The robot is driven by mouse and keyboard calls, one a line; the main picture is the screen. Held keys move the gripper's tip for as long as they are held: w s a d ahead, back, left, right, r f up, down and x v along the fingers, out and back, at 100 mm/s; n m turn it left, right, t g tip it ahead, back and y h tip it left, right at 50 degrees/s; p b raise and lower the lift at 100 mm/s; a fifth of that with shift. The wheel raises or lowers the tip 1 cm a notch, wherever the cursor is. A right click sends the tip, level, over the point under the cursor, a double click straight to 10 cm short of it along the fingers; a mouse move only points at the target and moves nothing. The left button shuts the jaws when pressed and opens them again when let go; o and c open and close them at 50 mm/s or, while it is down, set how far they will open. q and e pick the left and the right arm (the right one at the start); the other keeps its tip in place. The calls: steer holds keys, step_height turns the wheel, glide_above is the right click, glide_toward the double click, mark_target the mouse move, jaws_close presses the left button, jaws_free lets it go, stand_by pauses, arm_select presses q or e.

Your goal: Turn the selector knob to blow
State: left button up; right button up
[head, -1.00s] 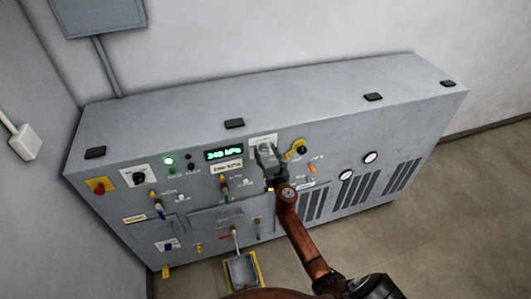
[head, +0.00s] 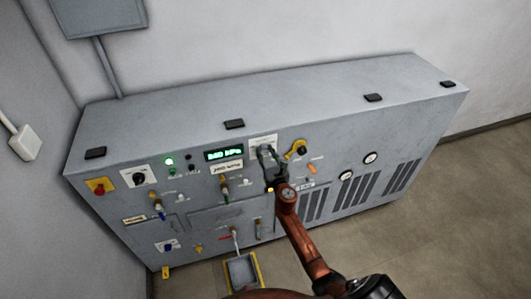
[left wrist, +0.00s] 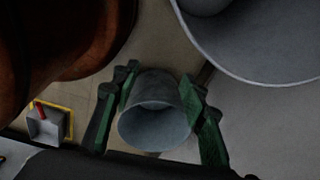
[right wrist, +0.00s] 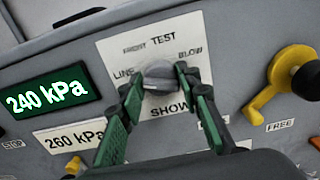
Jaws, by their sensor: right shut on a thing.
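The selector knob (right wrist: 158,74) is a round grey knob on a white plate (right wrist: 120,50) marked LINE, TEST, BLOW and SHOW, plus a label I read only poorly. BLOW is at its upper right. I cannot tell which mark the knob points at. My right gripper (right wrist: 158,88) is shut on the knob, with one green-padded finger at each side. In the head view, my right gripper (head: 268,155) reaches the white plate (head: 262,139) on the cabinet front. My left gripper (left wrist: 155,105) shows only in the left wrist view, fingers apart and open.
The grey cabinet (head: 300,105) stands against the wall. Left of the knob is a green display (right wrist: 50,92) reading 240 kPa, above a 260 kPa label (right wrist: 72,136). A yellow lever (right wrist: 265,100) is close on the right. A yellow-edged tray (head: 243,270) lies on the floor.

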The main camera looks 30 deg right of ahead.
steer(key=shift+m, duration=0.3)
steer(key=m+b, duration=0.1)
steer(key=m, duration=0.5)
steer(key=shift+d+f, duration=0.1)
steer(key=shift+d, duration=0.05)
steer(key=m, duration=0.4)
steer(key=shift+b, duration=0.4)
steer(key=m, duration=0.3)
steer(key=shift+f+m, duration=0.1)
steer(key=shift+m, duration=0.3)
steer(key=m, duration=0.3)
steer(key=shift+s+f+m, duration=0.1)
steer(key=shift+m, duration=0.2)
steer(key=m, duration=0.2)
steer(key=shift+m, duration=0.3)
steer(key=m+p, duration=0.1)
steer(key=m, duration=0.5)
steer(key=shift+f, duration=0.15)
steer(key=shift+m, duration=0.3)
